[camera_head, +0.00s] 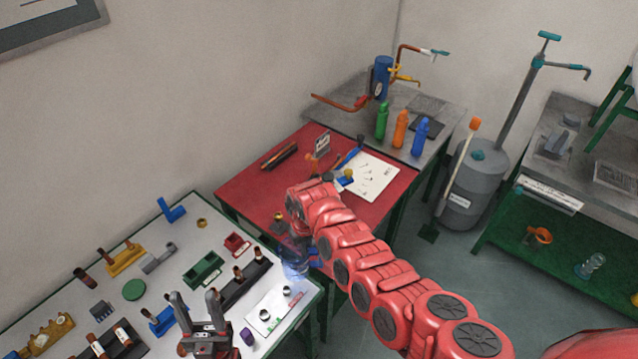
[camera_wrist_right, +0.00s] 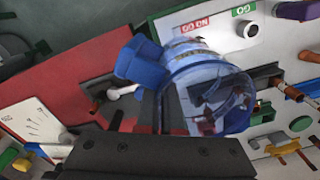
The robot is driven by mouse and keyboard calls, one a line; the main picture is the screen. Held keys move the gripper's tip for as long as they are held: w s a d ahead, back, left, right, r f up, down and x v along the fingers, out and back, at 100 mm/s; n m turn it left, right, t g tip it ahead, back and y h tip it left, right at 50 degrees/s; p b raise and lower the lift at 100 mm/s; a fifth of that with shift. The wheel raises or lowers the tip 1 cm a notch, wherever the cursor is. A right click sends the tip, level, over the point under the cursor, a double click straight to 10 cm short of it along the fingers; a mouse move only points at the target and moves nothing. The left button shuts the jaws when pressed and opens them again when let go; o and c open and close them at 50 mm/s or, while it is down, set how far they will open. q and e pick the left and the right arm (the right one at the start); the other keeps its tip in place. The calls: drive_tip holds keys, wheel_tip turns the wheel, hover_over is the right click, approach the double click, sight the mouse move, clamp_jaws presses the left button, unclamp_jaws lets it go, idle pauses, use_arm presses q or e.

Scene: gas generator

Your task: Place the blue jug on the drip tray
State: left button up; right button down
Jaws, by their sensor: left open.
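The blue jug is a clear bluish vessel with a solid blue part at one end. It fills the middle of the right wrist view (camera_wrist_right: 210,88), lying tilted at the fingers of my right gripper (camera_wrist_right: 165,105), which look closed on its blue part. In the head view the jug (camera_head: 294,264) shows near the right corner of the white table, below the end of my red right arm, which hides the right gripper. My left gripper (camera_head: 195,297) is open and empty over the white table's front. A dark flat tray (camera_head: 428,126) lies by the bottles; I cannot tell if it is the drip tray.
The white table (camera_head: 60,300) is crowded with blocks, fixtures and gauges. The red table (camera_head: 245,190) holds papers and small tools. Green, orange and blue bottles (camera_head: 401,128) stand on the grey table. A grey tank (camera_head: 475,185) and a green-shelved bench (camera_head: 530,240) are at right.

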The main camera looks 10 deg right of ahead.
sight(291, 246)
drive_tip(key=shift+w+a+r, duration=0.15)
drive_tip(key=shift+w+a, duration=0.25)
drive_tip(key=shift+a, duration=0.35)
drive_tip(key=shift+w+a+r, duration=0.1)
drive_tip(key=shift+w+a, duration=0.25)
drive_tip(key=shift+a, duration=0.5)
drive_tip(key=shift+a+r, duration=0.2)
drive_tip(key=shift+a, duration=0.1)
drive_tip(key=shift+d, duration=0.1)
drive_tip(key=shift+w+r, duration=0.1)
drive_tip(key=shift+r, duration=0.05)
drive_tip(key=shift+a, duration=0.25)
drive_tip(key=shift+d, duration=0.1)
